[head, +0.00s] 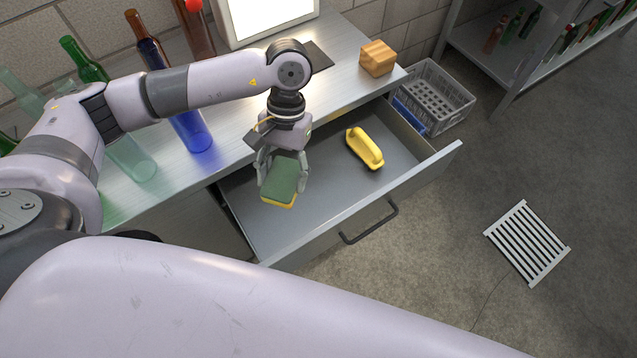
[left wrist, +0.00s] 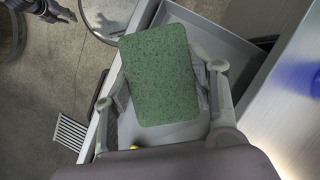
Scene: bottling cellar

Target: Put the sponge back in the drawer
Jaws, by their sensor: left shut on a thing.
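The sponge (head: 284,178) is a block with a green top and a yellow underside. My left gripper (head: 284,175) is shut on it and holds it over the left part of the open drawer (head: 315,215). In the left wrist view the sponge's green face (left wrist: 160,75) sits between the two fingers, with the grey drawer (left wrist: 180,135) behind it. I cannot tell whether the sponge touches the drawer floor. The drawer is pulled out from the counter and has a dark handle (head: 369,222). My right gripper is not clearly in the head view; a dark gripper (left wrist: 48,10) shows at the left wrist view's top left.
A yellow brush-like object (head: 365,148) lies in the drawer's right part. Several bottles (head: 190,130) stand on the counter at left. A wooden block (head: 377,58) is at the counter's right end. A grey crate (head: 436,95) and a slatted grate (head: 527,243) are on the floor.

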